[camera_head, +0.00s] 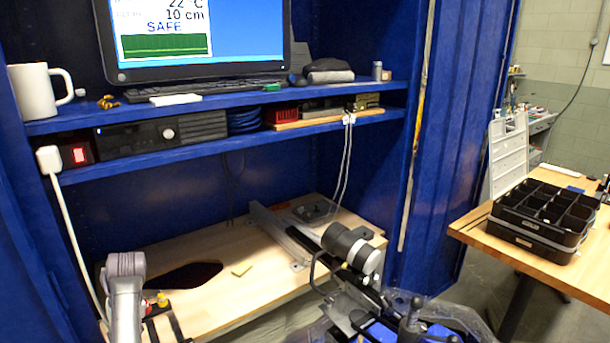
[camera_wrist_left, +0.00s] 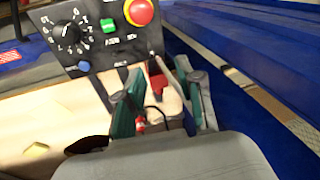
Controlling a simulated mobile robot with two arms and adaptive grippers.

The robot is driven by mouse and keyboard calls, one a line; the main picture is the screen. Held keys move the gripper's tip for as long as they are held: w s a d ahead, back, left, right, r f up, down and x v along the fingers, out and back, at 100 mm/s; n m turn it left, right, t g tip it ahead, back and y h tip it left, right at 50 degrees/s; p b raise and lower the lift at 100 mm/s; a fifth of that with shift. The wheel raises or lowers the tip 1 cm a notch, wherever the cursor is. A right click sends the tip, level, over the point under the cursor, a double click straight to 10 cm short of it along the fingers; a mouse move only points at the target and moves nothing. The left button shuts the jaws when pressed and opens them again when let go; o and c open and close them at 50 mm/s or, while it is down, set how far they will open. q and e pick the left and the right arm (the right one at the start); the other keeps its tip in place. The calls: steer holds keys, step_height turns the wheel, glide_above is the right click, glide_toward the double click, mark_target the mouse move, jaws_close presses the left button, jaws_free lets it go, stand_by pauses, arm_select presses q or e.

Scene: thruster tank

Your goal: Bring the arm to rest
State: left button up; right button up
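My left arm (camera_head: 125,285) stands at the lower left in the head view, in front of the wooden bench (camera_head: 225,262). Its fingers are not clear there. In the left wrist view my left gripper (camera_wrist_left: 159,75) shows two fingers with green inner faces, spread apart. No held object shows between them. Beyond the fingertips is a black control panel (camera_wrist_left: 110,52) with a red knob (camera_wrist_left: 139,12), a green button (camera_wrist_left: 109,26) and a black dial (camera_wrist_left: 70,35). Whether a finger touches the panel cannot be told. I cannot make out my right gripper.
A black motor-like cylinder (camera_head: 345,243) with a pale band stands at the bench's right. Blue shelves hold a monitor (camera_head: 190,35), a white mug (camera_head: 38,92) and a keyboard (camera_head: 205,88). Black organizer trays (camera_head: 540,222) sit on a table at right. The bench middle is largely clear.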

arm_select(q)
steer(key=s+f, duration=0.1)
steer(key=s, duration=0.1)
steer(key=s+f+m+y, duration=0.1)
steer(key=f, duration=0.1)
steer(key=s+d+f+m, duration=0.1)
steer(key=s, duration=0.1)
steer(key=shift+s+f+t+y, duration=0.2)
steer(key=shift+s+t+y, duration=0.1)
steer(key=shift+t, duration=0.1)
steer(key=s+d+m+t+h, duration=0.45)
steer(key=s+d+m, duration=0.55)
steer(key=s+d, duration=1.4)
step_height(320, 180, down, 24)
steer(key=f+g, duration=0.1)
steer(key=g, duration=0.1)
steer(key=s+a+f+g, duration=0.1)
steer(key=s+a+f, duration=0.1)
steer(key=s+f, duration=1.5)
steer(key=shift+s+a+f, duration=0.25)
steer(key=shift+s+a, duration=0.1)
steer(key=shift+a, duration=0.05)
steer(key=shift+g, duration=0.25)
